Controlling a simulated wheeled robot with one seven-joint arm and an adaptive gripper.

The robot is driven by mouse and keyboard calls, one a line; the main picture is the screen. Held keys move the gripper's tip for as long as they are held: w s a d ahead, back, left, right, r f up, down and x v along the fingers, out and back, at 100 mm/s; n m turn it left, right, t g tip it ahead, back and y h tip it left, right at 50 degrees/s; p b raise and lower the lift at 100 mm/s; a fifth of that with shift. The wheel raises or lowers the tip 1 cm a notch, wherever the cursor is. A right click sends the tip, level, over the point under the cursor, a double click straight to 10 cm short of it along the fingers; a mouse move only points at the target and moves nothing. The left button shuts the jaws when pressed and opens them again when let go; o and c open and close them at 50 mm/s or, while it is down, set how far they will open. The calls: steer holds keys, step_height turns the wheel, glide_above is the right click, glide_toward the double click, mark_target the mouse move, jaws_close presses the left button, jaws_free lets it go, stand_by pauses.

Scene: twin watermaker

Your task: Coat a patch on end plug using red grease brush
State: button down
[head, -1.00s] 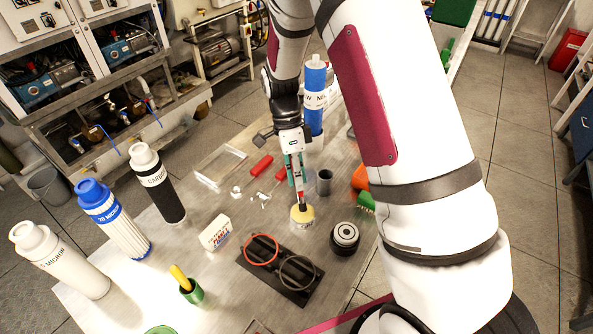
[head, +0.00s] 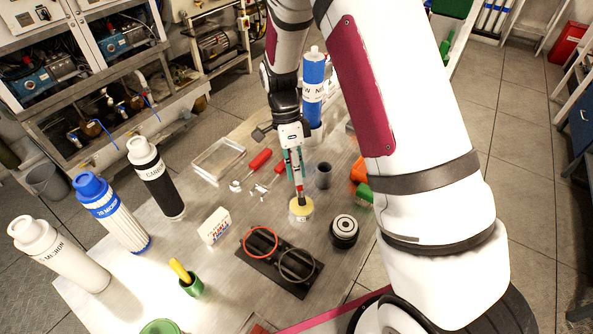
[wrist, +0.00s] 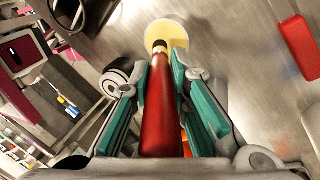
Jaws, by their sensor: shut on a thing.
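My gripper (head: 297,180) is shut on the red handle of the grease brush (wrist: 160,110), which points down and away from the wrist. The brush's dark tip is at the yellow top of a small white pot (head: 301,213), also seen as a yellow disc in the wrist view (wrist: 176,30). I cannot tell how deep the tip goes. A round black plug with a pale ringed top (head: 344,228), which looks like the end plug, stands upright to the right of the pot. It also shows left of the brush in the wrist view (wrist: 116,75).
A black holder with red and black rings (head: 276,262) lies in front of the pot. A grey cup (head: 323,175) stands behind it. A white box (head: 214,226), red-handled tools (head: 260,160) and a clear tray (head: 217,159) are to the left. Filter cartridges (head: 155,178) line the left side.

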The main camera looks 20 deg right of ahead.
steer(key=shift+f, duration=0.6)
stand_by(1.2)
steer(key=shift+r+p, duration=0.7)
steer(key=shift+r, duration=2.9)
